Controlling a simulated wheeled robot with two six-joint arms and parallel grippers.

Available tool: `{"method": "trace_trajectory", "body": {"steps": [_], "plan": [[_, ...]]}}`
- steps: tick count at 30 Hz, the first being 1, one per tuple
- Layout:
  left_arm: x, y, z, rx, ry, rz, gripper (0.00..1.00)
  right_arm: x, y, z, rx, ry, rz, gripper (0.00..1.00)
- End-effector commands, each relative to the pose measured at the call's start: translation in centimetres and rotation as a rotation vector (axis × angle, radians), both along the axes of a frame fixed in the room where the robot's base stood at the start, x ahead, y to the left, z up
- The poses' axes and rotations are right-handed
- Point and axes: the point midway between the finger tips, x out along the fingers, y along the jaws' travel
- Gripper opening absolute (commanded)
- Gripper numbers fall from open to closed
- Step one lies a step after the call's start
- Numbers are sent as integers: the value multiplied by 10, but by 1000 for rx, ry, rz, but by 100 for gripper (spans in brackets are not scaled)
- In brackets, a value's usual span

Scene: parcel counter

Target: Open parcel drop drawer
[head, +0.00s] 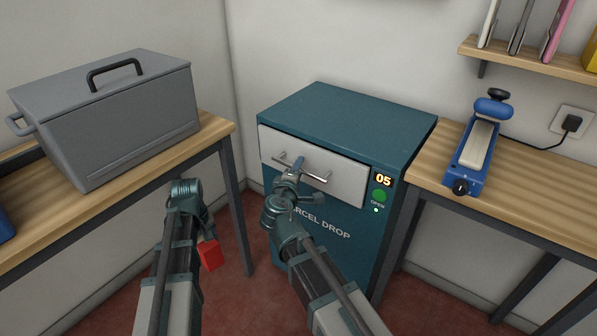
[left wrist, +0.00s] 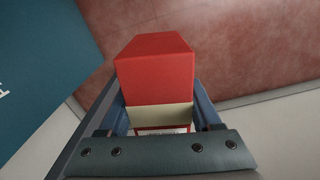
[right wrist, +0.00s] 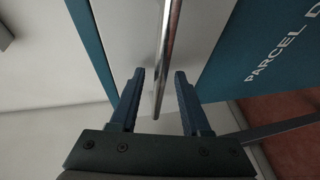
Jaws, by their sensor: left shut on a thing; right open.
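The teal parcel drop cabinet (head: 345,112) stands in the corner. Its pale drawer front (head: 346,186) looks about flush with the cabinet face. A metal bar handle (head: 318,178) runs across the drawer front. My right gripper (head: 294,166) is at the handle. In the right wrist view, its open fingers (right wrist: 158,82) are on either side of the handle bar (right wrist: 166,50), with gaps showing. My left gripper (left wrist: 158,108) is shut on a red box (left wrist: 154,70) with a cream band. The red box (head: 210,256) hangs low, left of the cabinet; the left fingers are mostly hidden in the head view.
The cabinet has an 05 display (head: 383,181) and a green OPEN button (head: 379,196) with a lit lamp below. A grey lidded bin (head: 130,125) stands on the left bench. A blue device (head: 478,150) sits on the right bench (head: 540,178). Red floor shows between the benches.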

Motion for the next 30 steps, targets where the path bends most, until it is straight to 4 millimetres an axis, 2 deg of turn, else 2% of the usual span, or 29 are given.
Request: {"method": "trace_trajectory", "body": {"steps": [10,11,18,30], "plan": [[0,0,0,0,0,0,0,3,-1,-1,0,0,1,47],[0,0,0,0,0,0,0,3,-1,-1,0,0,1,44],[0,0,0,0,0,0,0,3,-1,-1,0,0,0,0],[0,0,-1,0,0,0,0,3,-1,-1,1,1,0,0]]}}
